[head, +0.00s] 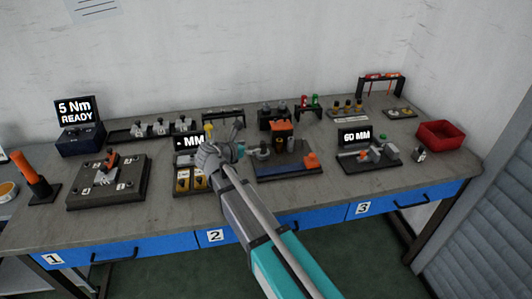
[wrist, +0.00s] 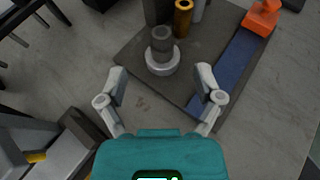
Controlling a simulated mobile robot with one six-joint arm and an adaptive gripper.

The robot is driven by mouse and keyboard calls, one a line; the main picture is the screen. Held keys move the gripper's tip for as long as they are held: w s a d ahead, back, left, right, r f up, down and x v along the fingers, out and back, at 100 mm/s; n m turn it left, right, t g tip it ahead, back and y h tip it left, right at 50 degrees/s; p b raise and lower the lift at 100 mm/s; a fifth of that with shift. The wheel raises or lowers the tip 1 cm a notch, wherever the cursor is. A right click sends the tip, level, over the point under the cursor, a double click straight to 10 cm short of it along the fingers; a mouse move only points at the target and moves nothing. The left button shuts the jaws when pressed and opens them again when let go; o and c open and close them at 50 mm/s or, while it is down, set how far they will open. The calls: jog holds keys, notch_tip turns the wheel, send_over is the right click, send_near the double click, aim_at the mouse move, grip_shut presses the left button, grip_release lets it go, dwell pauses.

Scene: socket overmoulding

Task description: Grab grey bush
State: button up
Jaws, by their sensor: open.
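A dark grey cylindrical bush (wrist: 162,38) stands upright on a light grey round collar (wrist: 162,63), on a dark plate (wrist: 140,40) in the wrist view. I cannot tell whether the bush and collar are one piece. My gripper (wrist: 160,72) is open, its two fingers apart and empty, just short of the bush, which lies ahead between their lines. In the head view my gripper (head: 240,142) is at the left end of the dark fixture plate (head: 290,168); a small grey round part (head: 262,154) shows just right of it.
A brass cylinder (wrist: 183,18) stands close behind the bush. A blue strip (wrist: 235,65) and an orange block (wrist: 262,17) are on the plate's right. A display block (head: 189,142) stands left of my gripper, and a red bin (head: 441,135) at the far right.

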aim_at(260, 146)
jog(key=shift+b+x, duration=0.3)
jog(key=shift+x, duration=1.1)
jog(key=shift+w+d+f+b, duration=0.35)
jog(key=shift+w+f+b, duration=0.2)
jog(key=shift+f, duration=0.05)
jog(key=b+x, duration=0.1)
jog(key=x, duration=0.1)
jog(key=shift+w+d+f, duration=0.2)
jog(key=shift+f, duration=0.05)
jog(key=shift+w+d, duration=0.25)
jog(key=shift+w, duration=0.1)
grip_shut()
